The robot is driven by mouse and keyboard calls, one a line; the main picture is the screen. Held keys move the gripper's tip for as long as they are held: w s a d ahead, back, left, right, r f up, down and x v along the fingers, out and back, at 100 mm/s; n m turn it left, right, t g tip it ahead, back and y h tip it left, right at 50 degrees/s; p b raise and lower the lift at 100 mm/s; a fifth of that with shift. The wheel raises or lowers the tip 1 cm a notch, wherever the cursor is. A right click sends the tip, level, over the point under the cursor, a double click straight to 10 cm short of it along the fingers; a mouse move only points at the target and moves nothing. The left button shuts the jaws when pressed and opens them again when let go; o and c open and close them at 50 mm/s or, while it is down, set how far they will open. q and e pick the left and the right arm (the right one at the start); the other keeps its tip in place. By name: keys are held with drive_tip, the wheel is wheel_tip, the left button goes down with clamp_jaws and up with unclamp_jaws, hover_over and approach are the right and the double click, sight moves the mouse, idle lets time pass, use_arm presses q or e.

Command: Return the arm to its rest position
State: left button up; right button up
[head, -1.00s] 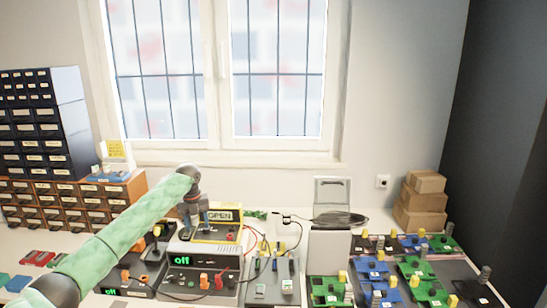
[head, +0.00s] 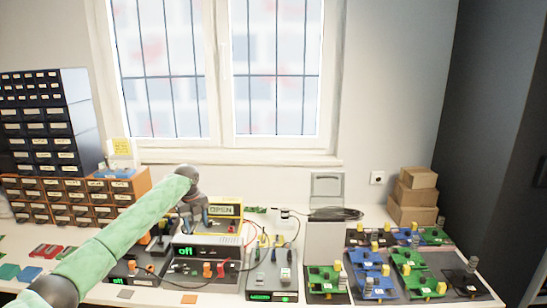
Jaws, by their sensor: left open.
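My left arm, in a pale green sleeve, reaches in from the lower left of the head view. Its gripper (head: 197,220) hangs over the workbench equipment, just behind the grey device with the green "off" display (head: 186,251). The fingers are small and dark and partly merge with the equipment behind them. I see nothing held between them. My right arm and gripper are not in view.
A yellow device marked "OPEN" (head: 223,211) stands close to the gripper. Drawer cabinets (head: 75,203) stand at the left. Green and blue circuit boards (head: 405,262) fill the right of the bench. Brown cartons (head: 412,198) are stacked behind them. Cables run across the middle.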

use_arm(q)
drive_tip(key=n, duration=0.1)
drive_tip(key=w+n, duration=0.1)
drive_tip(key=shift+a+f+n+t, duration=0.1)
drive_tip(key=shift+n+t, duration=0.2)
drive_tip(key=shift+n, duration=0.1)
drive_tip(key=shift+w+r+n, duration=0.2)
drive_tip(key=shift+w+n, duration=0.15)
drive_tip(key=shift+n, duration=0.55)
drive_tip(key=d+r+n+t+y, duration=0.1)
drive_tip(key=d+r+n+t, duration=0.75)
drive_tip(key=r+n, duration=0.5)
drive_tip(key=s+d+f+n+g+h, duration=0.15)
drive_tip(key=s+f+n, duration=0.25)
drive_tip(key=s+f, duration=1.55)
drive_tip(key=s+d+f+n+g+y, duration=0.15)
drive_tip(key=s+f+n, duration=0.25)
drive_tip(key=s+f, duration=1.55)
drive_tip(key=s+f+g, duration=0.1)
drive_tip(key=s+f, duration=0.4)
drive_tip(key=s, duration=0.4)
drive_tip(key=s+d+f+g+h, duration=0.1)
drive_tip(key=s+f+g, duration=0.1)
drive_tip(key=s+f, duration=0.4)
drive_tip(key=s+f+g, duration=0.2)
drive_tip(key=s+f, duration=0.3)
drive_tip(key=s, duration=0.7)
drive_tip(key=shift+s+d+f, duration=0.15)
drive_tip(key=shift+s+f, duration=0.1)
drive_tip(key=shift+f, duration=0.05)
